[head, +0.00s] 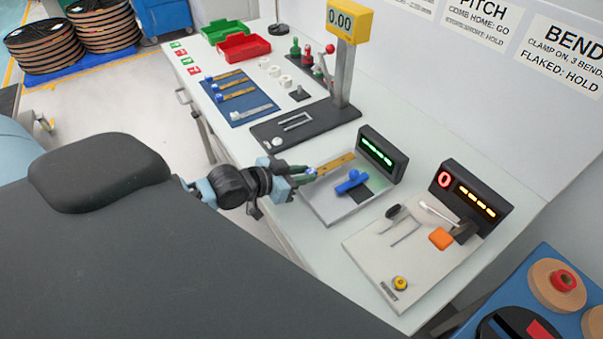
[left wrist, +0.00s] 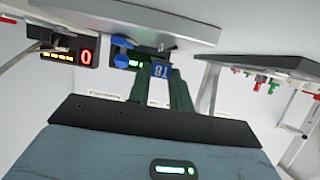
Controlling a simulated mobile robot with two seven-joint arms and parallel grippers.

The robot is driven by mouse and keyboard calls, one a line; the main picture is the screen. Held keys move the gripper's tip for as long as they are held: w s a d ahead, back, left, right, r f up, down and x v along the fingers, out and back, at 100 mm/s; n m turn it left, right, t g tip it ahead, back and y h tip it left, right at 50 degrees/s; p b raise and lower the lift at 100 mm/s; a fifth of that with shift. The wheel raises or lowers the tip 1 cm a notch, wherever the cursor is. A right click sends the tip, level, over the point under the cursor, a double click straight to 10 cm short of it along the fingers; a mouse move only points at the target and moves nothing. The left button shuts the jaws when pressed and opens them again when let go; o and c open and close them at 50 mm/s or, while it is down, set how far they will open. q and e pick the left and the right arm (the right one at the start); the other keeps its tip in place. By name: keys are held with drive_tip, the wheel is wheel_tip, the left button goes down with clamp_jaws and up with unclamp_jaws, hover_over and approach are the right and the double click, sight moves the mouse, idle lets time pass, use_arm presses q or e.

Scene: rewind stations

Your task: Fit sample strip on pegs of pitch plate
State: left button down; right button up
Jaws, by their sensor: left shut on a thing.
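My left gripper (head: 300,174) is shut on the blue-tagged end of a tan sample strip (head: 337,162). In the left wrist view the green fingers (left wrist: 162,85) hold the blue tag (left wrist: 161,71) between them. The strip reaches over the left part of the grey pitch plate (head: 322,206), towards its dark unit with a green-lit display (head: 377,151). A blue clamp (head: 352,182) stands on the plate, right of the strip. The pegs are too small or hidden to make out, and I cannot tell whether the strip touches the plate. My right gripper is not in view.
The bend station (head: 372,254), with a red 0 display, stands to the right. A dark scale base (head: 290,130) with a yellow readout lies to the left. Beyond it is a blue mat (head: 262,120) with several strips. Red and green trays (head: 243,47) sit at the far end.

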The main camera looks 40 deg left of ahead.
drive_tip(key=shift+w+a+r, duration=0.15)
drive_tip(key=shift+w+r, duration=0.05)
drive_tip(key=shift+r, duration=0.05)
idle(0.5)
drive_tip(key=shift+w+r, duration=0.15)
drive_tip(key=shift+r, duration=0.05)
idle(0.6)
use_arm(q)
drive_tip(key=shift+f, duration=0.5)
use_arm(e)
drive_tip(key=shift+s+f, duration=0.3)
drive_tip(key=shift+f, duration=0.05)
use_arm(q)
drive_tip(key=shift+f+b, duration=0.3)
drive_tip(key=shift+f, duration=0.4)
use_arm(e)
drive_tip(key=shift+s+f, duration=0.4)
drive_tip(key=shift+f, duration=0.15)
use_arm(q)
drive_tip(key=c, duration=1.2)
unclamp_jaws()
